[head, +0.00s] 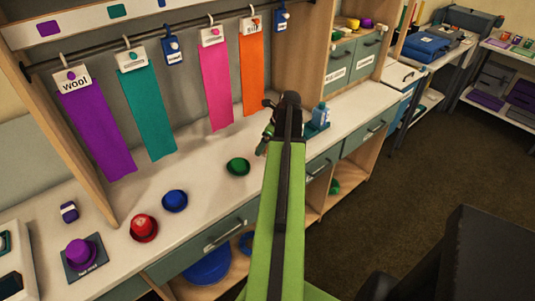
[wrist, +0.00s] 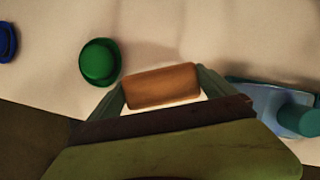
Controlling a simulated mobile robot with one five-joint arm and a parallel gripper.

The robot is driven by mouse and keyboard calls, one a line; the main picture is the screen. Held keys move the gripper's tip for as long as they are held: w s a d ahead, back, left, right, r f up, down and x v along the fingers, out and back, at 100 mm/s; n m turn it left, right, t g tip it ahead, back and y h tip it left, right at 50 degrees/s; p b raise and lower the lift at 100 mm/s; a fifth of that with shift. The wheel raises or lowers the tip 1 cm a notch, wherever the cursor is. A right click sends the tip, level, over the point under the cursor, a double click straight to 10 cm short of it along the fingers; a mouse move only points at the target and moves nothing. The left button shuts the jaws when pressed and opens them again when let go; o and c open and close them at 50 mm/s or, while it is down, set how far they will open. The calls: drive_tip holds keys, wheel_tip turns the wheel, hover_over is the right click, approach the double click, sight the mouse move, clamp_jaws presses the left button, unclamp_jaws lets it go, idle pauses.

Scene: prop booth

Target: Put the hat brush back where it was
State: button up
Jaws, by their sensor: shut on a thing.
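My gripper (wrist: 162,92) is shut on a brown block, which looks like the hat brush (wrist: 164,80), with one green finger at each end of it. In the head view my gripper (head: 268,128) is over the counter, right of the green hat, and my arm hides the brush. In the wrist view the brush is over the pale counter top (wrist: 180,30), between the green hat (wrist: 99,62) and a blue tray. Its height above the counter is hard to tell.
Blue (head: 175,200), red (head: 144,228) and purple (head: 81,252) hats are to the left, the purple one on a hat mat. Cloth strips hang behind. Bare counter lies between hats and tray.

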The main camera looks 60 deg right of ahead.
wheel_tip(320, 180, down, 4)
drive_tip(key=b, duration=0.4)
drive_tip(key=shift+f, duration=0.2)
drive_tip(key=shift+r, duration=0.2)
drive_tip(key=shift+f, duration=0.15)
drive_tip(key=o, duration=0.8)
drive_tip(key=shift+o, duration=0.2)
